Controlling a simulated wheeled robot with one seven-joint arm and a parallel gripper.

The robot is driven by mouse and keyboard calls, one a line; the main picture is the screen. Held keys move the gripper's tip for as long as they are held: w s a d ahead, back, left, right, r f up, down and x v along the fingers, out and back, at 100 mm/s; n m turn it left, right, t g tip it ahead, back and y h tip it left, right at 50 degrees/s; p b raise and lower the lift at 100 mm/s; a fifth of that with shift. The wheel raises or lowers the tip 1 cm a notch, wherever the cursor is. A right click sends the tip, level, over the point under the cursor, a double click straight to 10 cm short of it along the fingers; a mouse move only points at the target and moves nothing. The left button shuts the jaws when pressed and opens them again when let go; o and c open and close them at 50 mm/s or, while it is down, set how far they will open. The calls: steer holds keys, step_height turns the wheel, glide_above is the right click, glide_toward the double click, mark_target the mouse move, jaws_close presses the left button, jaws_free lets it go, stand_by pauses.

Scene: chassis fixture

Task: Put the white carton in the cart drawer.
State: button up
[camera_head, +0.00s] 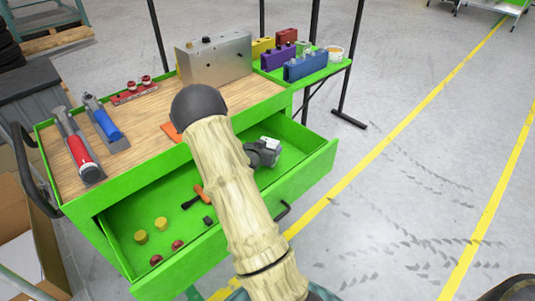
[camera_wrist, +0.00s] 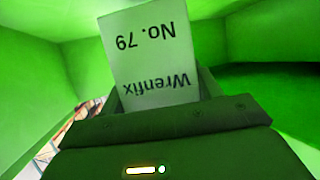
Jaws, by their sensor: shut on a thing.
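The white carton (camera_wrist: 150,60) shows in the wrist view, with "Wrenfix No. 79" upside down on its face and a green tint over it. My gripper (camera_wrist: 165,122) is shut on it. In the head view my gripper (camera_head: 262,153) is at the right part of the open green cart drawer (camera_head: 318,160), with a small pale part of the carton (camera_head: 270,143) at its end. Green walls surround the carton in the wrist view. My arm hides the middle of the drawer. I cannot tell whether the carton touches the drawer floor.
The drawer's left part holds yellow pieces (camera_head: 161,223), red pieces (camera_head: 177,245) and an orange-handled tool (camera_head: 202,194). The wooden cart top (camera_head: 155,118) carries a grey metal block (camera_head: 215,60) and tools. A green side shelf (camera_head: 325,72) holds coloured blocks. The floor right is clear.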

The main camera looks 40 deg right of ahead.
steer(key=shift+w+d+f, duration=0.1)
steer(key=shift+f, duration=1.25)
steer(key=shift+f+b, duration=0.15)
steer(key=shift+b, duration=0.25)
steer(key=o, duration=1.2)
steer(key=shift+s, duration=0.2)
steer(key=shift+r, duration=0.2)
steer(key=p+v, duration=0.2)
steer(key=v, duration=1)
steer(key=shift+w, duration=0.1)
